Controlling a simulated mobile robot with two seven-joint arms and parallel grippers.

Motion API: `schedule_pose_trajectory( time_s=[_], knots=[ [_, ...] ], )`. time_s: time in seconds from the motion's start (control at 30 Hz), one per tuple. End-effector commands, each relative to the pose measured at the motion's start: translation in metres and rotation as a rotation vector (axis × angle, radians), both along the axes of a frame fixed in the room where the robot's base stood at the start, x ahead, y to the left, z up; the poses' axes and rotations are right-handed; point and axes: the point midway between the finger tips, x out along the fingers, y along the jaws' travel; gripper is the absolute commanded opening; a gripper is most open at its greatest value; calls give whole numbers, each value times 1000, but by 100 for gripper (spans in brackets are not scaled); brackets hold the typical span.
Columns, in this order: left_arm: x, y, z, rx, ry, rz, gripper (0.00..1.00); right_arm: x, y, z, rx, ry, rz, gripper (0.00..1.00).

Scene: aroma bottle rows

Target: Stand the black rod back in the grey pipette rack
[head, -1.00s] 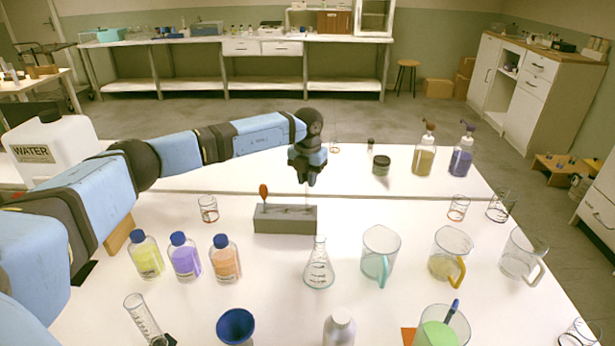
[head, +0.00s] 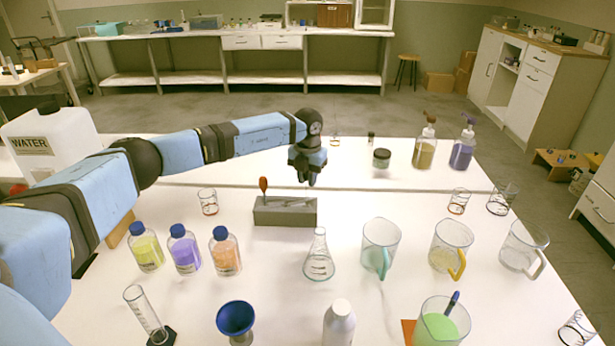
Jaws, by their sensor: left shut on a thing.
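The grey pipette rack (head: 285,217) stands on the white table near the middle, a long low block. An orange-brown rod (head: 263,187) stands upright in its left part. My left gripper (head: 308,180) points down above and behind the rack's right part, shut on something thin. The held thing is too small and dark to make out clearly; I cannot tell whether its lower end touches the rack. No other black rod shows clearly. My right gripper is not in view.
Blue-capped bottles (head: 185,252) stand front left of the rack. A conical flask (head: 319,258) stands just in front, with beakers and jugs (head: 380,245) to the right. A dark-lidded jar (head: 381,160) and pump bottles (head: 425,148) stand behind right.

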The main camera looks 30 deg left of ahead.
Motion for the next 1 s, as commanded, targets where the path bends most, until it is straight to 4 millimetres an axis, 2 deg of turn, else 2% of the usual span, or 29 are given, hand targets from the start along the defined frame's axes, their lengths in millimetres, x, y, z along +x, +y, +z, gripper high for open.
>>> schedule_pose_trajectory(
  time_s=[1.0],
  knots=[
    [0, 0, -22, 0, 0, 0, 3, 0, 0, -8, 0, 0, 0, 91]
  ],
)
